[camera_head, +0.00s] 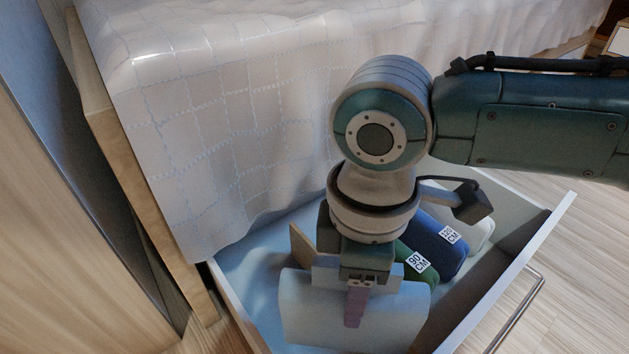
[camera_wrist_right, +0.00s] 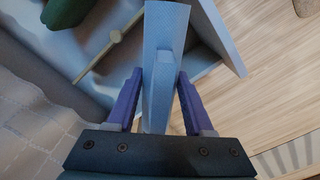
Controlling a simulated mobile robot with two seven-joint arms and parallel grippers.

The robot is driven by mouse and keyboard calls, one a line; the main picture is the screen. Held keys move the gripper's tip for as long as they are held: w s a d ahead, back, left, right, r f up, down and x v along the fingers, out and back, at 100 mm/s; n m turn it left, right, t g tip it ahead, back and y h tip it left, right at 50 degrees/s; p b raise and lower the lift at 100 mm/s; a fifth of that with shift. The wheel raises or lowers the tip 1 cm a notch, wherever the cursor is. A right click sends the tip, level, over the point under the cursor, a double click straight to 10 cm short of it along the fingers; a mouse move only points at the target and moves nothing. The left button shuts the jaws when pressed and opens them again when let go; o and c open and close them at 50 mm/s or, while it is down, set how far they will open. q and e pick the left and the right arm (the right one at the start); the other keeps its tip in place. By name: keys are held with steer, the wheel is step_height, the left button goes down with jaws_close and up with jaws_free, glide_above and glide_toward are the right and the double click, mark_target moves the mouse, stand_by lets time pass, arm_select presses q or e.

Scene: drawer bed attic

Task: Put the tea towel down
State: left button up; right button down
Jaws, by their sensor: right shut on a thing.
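The tea towel is a pale blue folded cloth (camera_head: 300,308), hanging upright at the bottom middle of the head view. My right gripper (camera_head: 357,302) is shut on it from above, one purple finger showing against its near face. In the right wrist view the towel (camera_wrist_right: 165,35) stands edge-on between the two purple fingers of my right gripper (camera_wrist_right: 160,76). The towel is over the open drawer (camera_head: 500,290); whether its lower edge touches the drawer floor is hidden. My left gripper is not in view.
In the drawer, a green folded item (camera_head: 420,268) with a "90 CM" label, a blue one (camera_head: 432,240) and a white one (camera_head: 478,238) lie behind the towel. A wooden divider (camera_head: 301,244) stands left of my gripper. The bed with its checked cover (camera_head: 210,120) borders the drawer.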

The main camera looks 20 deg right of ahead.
mark_target(344, 343)
step_height(344, 343, down, 12)
steer(key=b, duration=0.8)
steer(key=shift+f, duration=0.15)
step_height(344, 343, down, 4)
steer(key=b, duration=0.3)
steer(key=shift+b, duration=0.35)
steer(key=shift+f, duration=0.1)
steer(key=shift+c, duration=1.4)
jaws_free()
